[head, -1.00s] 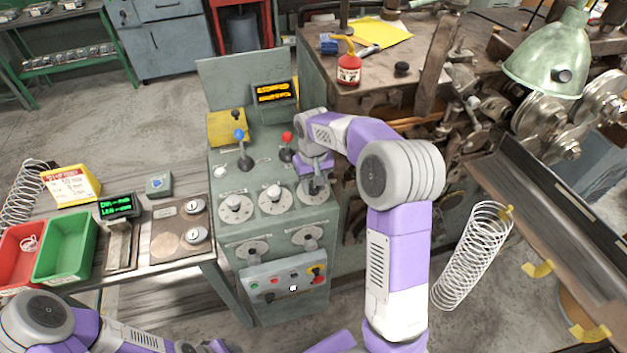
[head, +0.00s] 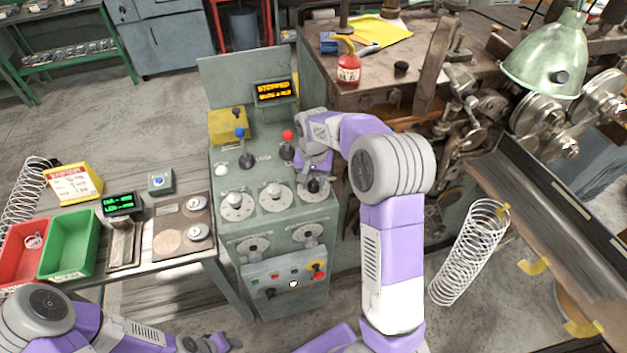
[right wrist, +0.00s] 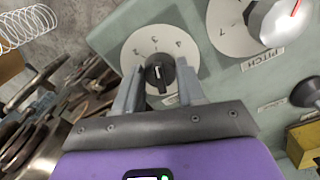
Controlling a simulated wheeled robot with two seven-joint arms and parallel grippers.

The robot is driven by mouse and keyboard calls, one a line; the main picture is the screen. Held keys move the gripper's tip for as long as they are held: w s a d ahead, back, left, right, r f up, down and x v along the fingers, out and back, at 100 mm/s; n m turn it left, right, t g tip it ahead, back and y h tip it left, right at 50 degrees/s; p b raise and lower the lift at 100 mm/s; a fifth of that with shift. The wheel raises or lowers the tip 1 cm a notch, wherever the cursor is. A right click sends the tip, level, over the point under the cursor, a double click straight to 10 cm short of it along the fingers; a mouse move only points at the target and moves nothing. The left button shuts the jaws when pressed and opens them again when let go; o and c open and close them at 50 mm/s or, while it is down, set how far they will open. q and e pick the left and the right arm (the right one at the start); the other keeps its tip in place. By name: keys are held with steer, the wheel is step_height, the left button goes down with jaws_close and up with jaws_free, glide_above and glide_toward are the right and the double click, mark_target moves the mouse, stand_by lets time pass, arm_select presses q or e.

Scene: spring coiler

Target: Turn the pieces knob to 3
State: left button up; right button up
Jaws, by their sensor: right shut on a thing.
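My right gripper (head: 314,180) is at the rightmost of three upper dials on the green control panel. In the right wrist view my right gripper (right wrist: 158,88) has its two fingers on either side of a black knob (right wrist: 160,70), shut on it. The knob sits on a round white numbered dial (right wrist: 138,47); its white mark points toward the gripper. The dial's own label is hidden, so I cannot read its name. The neighbouring dial (right wrist: 245,25) is labelled PITCH. My left gripper (head: 215,343) shows at the bottom edge, too small to judge its jaws.
Two levers, blue-topped (head: 239,133) and red-topped (head: 288,135), stand behind the dials. An amber display (head: 274,91) is above them. A lower button box (head: 285,278) juts out. A large spring (head: 470,252) stands at right; red (head: 22,250) and green (head: 68,245) bins at left.

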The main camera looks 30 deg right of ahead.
mark_target(314, 181)
steer(key=o, duration=1.1)
steer(key=shift+c, duration=0.2)
step_height(314, 181, up, 8)
steer(key=shift+f+p, duration=0.2)
steer(key=shift+p, duration=0.25)
